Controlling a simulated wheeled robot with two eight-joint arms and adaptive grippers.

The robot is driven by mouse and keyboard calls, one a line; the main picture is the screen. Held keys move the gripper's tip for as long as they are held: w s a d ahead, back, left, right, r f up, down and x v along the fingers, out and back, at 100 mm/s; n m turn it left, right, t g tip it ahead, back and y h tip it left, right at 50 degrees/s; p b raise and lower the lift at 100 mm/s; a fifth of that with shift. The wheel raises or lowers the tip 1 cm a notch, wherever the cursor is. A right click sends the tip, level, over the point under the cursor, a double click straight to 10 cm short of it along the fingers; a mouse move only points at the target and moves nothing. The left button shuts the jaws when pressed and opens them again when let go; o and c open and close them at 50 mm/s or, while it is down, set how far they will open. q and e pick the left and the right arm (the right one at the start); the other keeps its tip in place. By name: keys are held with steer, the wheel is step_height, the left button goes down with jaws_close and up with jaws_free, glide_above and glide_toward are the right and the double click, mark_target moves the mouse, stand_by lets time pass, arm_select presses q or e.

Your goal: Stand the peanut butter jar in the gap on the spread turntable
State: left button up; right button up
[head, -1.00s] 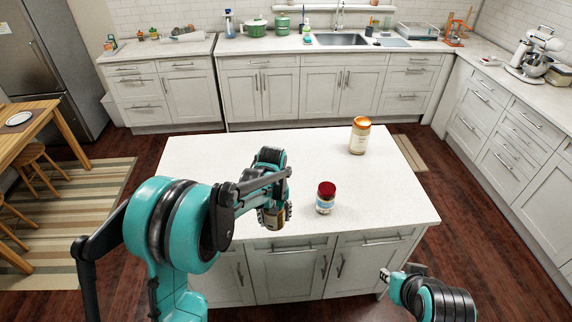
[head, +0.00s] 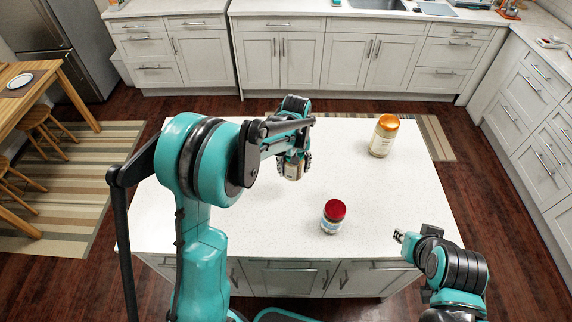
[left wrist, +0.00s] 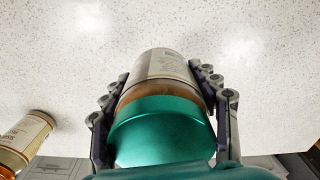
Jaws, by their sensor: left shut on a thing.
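My left gripper (head: 293,165) is shut on a jar (head: 292,172) with a pale label, brown contents and a teal lid. It looks like the peanut butter jar, but its label is not readable. In the left wrist view the held jar (left wrist: 165,105) lies between the two fingers, lid nearest the camera. In the head view it is over the white island top; whether it touches is unclear. My right gripper (head: 400,237) is at the island's front right, with no object seen in it; its opening is unclear. No turntable shows in the current frames.
The white island top (head: 240,215) carries a red-lidded jar (head: 333,216) near the front and an orange-lidded jar (head: 384,135) at the back right. The counter between them is clear. Cabinets (head: 350,55) line the back; a wooden table (head: 35,95) stands left.

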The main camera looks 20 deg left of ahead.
arm_select(q)
steer(key=a+f, duration=0.2)
steer(key=a, duration=0.1)
steer(key=w+a+f, duration=0.1)
steer(key=a+f, duration=0.1)
steer(key=a, duration=0.2)
steer(key=w+a+f, duration=0.1)
steer(key=a+f, duration=0.1)
steer(key=a, duration=0.2)
steer(key=shift+f+b, duration=0.3)
steer(key=shift+b, duration=0.1)
step_height(320, 180, down, 4)
steer(key=shift+f, duration=0.1)
steer(key=shift+b, duration=0.35)
steer(key=o, duration=1.8)
